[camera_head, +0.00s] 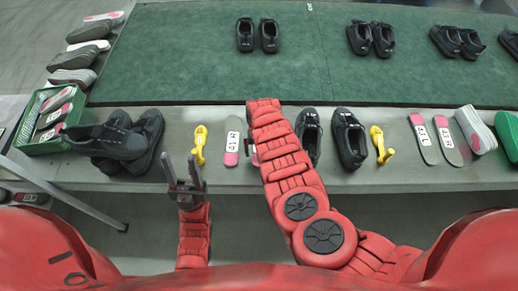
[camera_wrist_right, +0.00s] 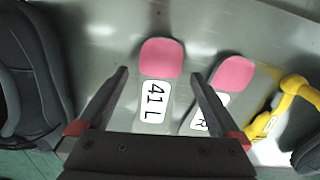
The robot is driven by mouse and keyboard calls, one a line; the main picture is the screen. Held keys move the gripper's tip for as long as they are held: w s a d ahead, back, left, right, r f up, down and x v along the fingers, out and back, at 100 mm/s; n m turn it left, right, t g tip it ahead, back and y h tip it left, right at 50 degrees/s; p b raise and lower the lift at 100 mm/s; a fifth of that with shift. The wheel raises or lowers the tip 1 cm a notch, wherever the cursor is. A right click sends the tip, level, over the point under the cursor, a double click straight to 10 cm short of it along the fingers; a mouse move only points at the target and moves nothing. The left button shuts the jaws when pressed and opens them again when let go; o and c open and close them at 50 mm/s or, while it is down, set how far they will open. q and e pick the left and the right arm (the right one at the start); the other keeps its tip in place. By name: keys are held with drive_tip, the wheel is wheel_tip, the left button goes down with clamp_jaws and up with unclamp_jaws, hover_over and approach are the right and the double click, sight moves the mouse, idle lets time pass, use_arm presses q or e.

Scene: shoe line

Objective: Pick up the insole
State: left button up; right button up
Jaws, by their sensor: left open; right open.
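In the right wrist view, an insole with a pink end (camera_wrist_right: 162,58) and a white label reading 41 L lies flat on the grey bench, between the spread fingers of my right gripper (camera_wrist_right: 158,75). The gripper is open and empty above it. A second pink-ended insole (camera_wrist_right: 234,72), its label ending in R, lies beside it, partly behind the right finger. In the head view the second insole (camera_head: 232,143) is clear, while my right arm covers most of the 41 L insole (camera_head: 254,158) and my right gripper. My left gripper (camera_head: 183,165) is open and empty at the bench's front edge.
Black shoes (camera_head: 347,138) and a yellow tool (camera_head: 199,144) flank the insoles, with another yellow tool (camera_head: 380,146) further right. A green crate (camera_head: 38,148) holds insoles at the left. More insoles (camera_head: 424,139) lie at the right. A green mat (camera_head: 200,60) carries shoes behind.

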wheel_tip(320, 180, down, 3)
drive_tip(key=shift+w+f+b, duration=0.1)
drive_tip(key=shift+b, duration=0.6)
drive_tip(key=c, duration=1.2)
drive_tip(key=shift+c, duration=0.2)
